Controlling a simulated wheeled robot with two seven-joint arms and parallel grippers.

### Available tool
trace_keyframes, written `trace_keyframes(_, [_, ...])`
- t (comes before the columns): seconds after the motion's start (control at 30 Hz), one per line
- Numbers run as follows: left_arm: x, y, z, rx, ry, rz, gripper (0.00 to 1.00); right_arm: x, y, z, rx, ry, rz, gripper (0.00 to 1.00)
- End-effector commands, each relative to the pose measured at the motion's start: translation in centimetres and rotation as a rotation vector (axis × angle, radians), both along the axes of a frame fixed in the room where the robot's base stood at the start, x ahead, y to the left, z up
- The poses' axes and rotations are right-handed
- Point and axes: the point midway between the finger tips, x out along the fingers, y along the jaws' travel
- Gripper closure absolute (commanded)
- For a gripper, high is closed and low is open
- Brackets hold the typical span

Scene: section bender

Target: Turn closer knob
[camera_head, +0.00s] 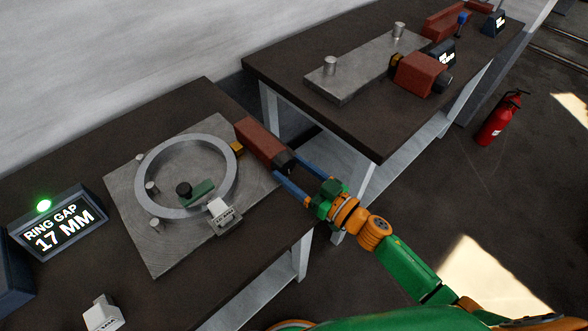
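The closer (258,143) is a red-brown block at the right side of the grey plate on the near table. Its black knob (285,161) sits on its near right end. My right gripper (286,164) comes in from the lower right. Its two blue fingers are spread apart, with their tips at either side of the knob. I cannot tell whether they press on it. A metal ring (149,192) lies on the plate. The display (57,225) reads "RING GAP 17 MM" beside a lit green lamp. My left gripper is out of view.
A white-grey gauge-like block (222,214) sits at the ring's near edge. A small white block (102,313) lies at the near table edge. A second table (290,66) behind carries a similar plate and red unit. A fire extinguisher (500,118) stands on the floor at right.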

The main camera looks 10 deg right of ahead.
Motion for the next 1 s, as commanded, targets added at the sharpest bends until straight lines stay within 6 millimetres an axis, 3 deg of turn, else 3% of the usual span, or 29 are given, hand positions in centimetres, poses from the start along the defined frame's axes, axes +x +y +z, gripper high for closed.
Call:
trace_keyframes(0.03, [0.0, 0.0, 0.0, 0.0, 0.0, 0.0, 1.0, 0.0, 0.0, 0.0, 0.0, 0.0, 0.0, 0.45])
trace_keyframes(0.2, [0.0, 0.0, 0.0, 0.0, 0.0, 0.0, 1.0, 0.0, 0.0, 0.0, 0.0, 0.0, 0.0, 0.9])
trace_keyframes(0.6, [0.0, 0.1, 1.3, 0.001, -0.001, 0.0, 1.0, 0.0, 0.0, 0.2, -0.295, -0.214, -0.001, 0.9])
trace_keyframes(0.87, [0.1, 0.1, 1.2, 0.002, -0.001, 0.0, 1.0, 0.0, 0.0, 0.1, -0.303, -0.221, -0.001, 0.9])
trace_keyframes(0.9, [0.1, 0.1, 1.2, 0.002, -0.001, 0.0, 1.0, 0.0, 0.0, 0.1, -0.302, -0.221, -0.001, 0.27])
trace_keyframes(1.0, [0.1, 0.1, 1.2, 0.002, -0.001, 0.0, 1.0, 0.0, 0.0, 0.1, -0.302, -0.221, -0.001, 0.05])
